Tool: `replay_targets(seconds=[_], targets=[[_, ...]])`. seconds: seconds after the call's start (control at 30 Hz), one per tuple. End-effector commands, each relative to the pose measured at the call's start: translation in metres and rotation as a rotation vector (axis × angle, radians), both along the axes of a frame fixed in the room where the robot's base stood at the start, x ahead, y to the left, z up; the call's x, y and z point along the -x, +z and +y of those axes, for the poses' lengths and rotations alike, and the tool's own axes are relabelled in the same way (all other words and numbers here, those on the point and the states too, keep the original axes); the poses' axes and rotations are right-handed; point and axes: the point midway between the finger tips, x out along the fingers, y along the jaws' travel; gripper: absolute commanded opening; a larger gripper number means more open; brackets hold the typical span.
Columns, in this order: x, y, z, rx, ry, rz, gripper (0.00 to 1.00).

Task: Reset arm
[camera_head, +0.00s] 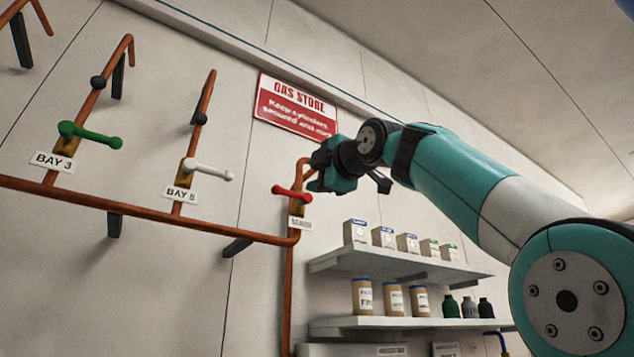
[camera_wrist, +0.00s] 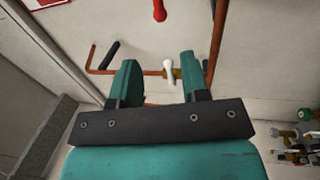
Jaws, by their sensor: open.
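My arm reaches up and left across the head view from the lower right. My gripper (camera_head: 322,172) is at its end, in front of the wall by the red valve handle (camera_head: 292,194). In the wrist view my gripper (camera_wrist: 158,62) is open, with its two teal fingers apart. Nothing is held between them. The white valve handle (camera_wrist: 167,68) shows in the gap, beyond the fingers; I cannot tell how far. The red handle (camera_wrist: 159,9) is above the gap at the top edge of the wrist view.
Orange pipes (camera_head: 150,212) run along the wall with a green handle (camera_head: 90,135) and a white handle (camera_head: 207,170). A red sign (camera_head: 296,105) hangs above. Shelves (camera_head: 400,263) with boxes, jars and bottles stand below my arm. The upper right is clear.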

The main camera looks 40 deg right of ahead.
Motion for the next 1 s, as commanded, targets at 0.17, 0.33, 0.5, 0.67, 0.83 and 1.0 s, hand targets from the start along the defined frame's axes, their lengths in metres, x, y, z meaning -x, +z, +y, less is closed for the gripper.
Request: replay_targets(seconds=[0.17,0.33,0.5,0.67,0.83,1.0], targets=[[0.005,-0.002,-0.003,0.001,-0.007,0.0,0.42],[0.006,-0.001,-0.005,0.001,-0.011,0.0,0.42],[0.006,-0.001,-0.005,0.001,-0.011,0.0,0.42],[0.005,-0.001,-0.004,0.0,-0.009,0.0,0.42],[-0.002,-0.012,-0.001,-0.03,0.01,0.026,0.42],[-0.04,-0.087,0.022,-0.236,0.115,0.214,0.42]])
